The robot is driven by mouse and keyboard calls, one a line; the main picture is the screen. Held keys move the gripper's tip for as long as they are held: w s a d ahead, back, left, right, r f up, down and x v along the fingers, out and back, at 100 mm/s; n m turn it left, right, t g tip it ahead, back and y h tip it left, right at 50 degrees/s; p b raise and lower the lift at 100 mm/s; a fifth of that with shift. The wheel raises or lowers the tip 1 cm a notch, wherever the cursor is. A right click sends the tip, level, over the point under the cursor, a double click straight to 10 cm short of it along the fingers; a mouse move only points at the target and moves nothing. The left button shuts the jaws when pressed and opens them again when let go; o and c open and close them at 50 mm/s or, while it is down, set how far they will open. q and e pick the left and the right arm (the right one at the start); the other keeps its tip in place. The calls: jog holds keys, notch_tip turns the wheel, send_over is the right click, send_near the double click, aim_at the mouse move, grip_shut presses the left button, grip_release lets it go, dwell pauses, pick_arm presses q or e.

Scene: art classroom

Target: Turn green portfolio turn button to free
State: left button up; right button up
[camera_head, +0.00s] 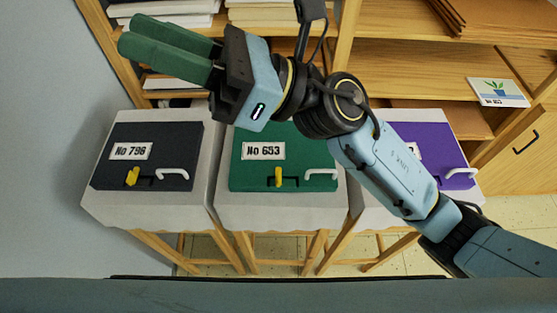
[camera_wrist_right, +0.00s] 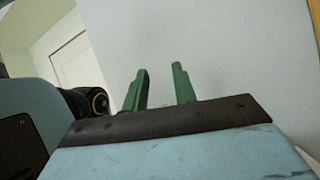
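The green portfolio (camera_head: 308,158), labelled No 653, lies on the middle white-covered stand. Its yellow turn button (camera_head: 278,177) is near the front edge, pointing roughly front to back beside a white handle (camera_head: 320,174). My right gripper (camera_head: 125,34) is up and left of the green portfolio in the head view, well apart from the button. Its green fingers are apart with nothing between them, as the right wrist view (camera_wrist_right: 161,70) also shows. My right arm crosses above the portfolio's back right part. My left gripper is not in view.
A purple portfolio (camera_head: 440,155) on the right stand is partly hidden by my arm. Wooden shelves (camera_head: 400,65) stand behind; a grey wall (camera_head: 50,120) is at left.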

jog(key=s+a+f+n+g+h, duration=0.4)
jog(key=s+f+n+g+h, duration=0.15)
jog(key=f+n+h, duration=0.35)
jog(key=n+t+h, duration=0.8)
jog(key=n+h, duration=0.2)
jog(key=h, duration=0.5)
send_over(278, 177)
notch_tip(278, 177, down, 12)
jog(key=shift+g, duration=0.25)
notch_tip(278, 177, down, 13)
jog(key=shift+r+p, duration=0.1)
jog(key=shift+p, duration=0.95)
jog(key=shift+c, duration=0.5)
grip_shut()
